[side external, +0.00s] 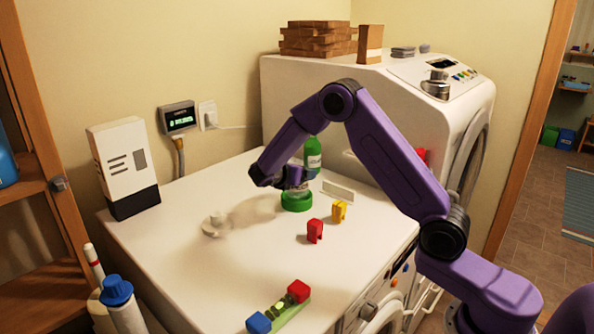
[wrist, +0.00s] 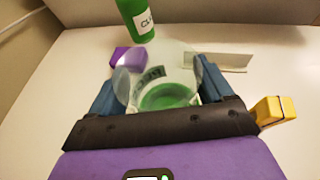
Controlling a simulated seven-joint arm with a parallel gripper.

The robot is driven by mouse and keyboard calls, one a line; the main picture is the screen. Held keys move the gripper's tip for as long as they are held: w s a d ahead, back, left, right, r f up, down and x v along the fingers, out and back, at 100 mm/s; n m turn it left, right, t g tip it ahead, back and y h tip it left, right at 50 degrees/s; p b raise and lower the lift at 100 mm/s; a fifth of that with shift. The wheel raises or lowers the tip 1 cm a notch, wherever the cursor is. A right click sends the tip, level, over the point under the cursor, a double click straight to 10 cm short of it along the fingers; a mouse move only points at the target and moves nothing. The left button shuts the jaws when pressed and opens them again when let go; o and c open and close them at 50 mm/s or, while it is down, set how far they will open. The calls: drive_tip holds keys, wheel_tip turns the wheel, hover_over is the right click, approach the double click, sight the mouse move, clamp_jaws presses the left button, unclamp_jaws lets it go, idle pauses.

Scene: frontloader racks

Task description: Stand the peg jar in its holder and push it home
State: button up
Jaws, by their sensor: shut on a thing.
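The peg jar (wrist: 178,62) is a clear round jar with a dark label. In the wrist view it stands between the two blue fingers of my gripper (wrist: 155,90), which is shut on it. Green shows through the jar's lower part. In the side view my gripper (side external: 288,186) is low over the white top, right above a green ring (side external: 297,204), which looks like the holder. The jar is mostly hidden there by my gripper, and I cannot tell how deep it sits in the ring.
A green bottle (side external: 313,152) stands close behind my gripper. A red clip (side external: 314,231) and a yellow clip (side external: 340,211) stand to the front right. A small white round piece (side external: 214,224) lies to the left. A purple block (wrist: 126,60) sits behind the jar.

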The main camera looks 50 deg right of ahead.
drive_tip(key=shift+f, duration=1.75)
drive_tip(key=o, duration=1)
drive_tip(key=shift+a, duration=0.1)
drive_tip(key=v, duration=1.7)
drive_tip(key=shift+s+a, duration=0.1)
drive_tip(key=s+a+m+g+y, duration=0.1)
drive_tip(key=s+m+y, duration=0.3)
drive_tip(key=s, duration=1.4)
drive_tip(key=s+a+m+g+y, duration=0.1)
drive_tip(key=s+m+y, duration=0.3)
drive_tip(key=s+y, duration=0.5)
drive_tip(key=s+g, duration=0.1)
drive_tip(key=s, duration=0.8)
drive_tip(key=shift+s+a+f, duration=0.25)
drive_tip(key=shift+a+f, duration=0.15)
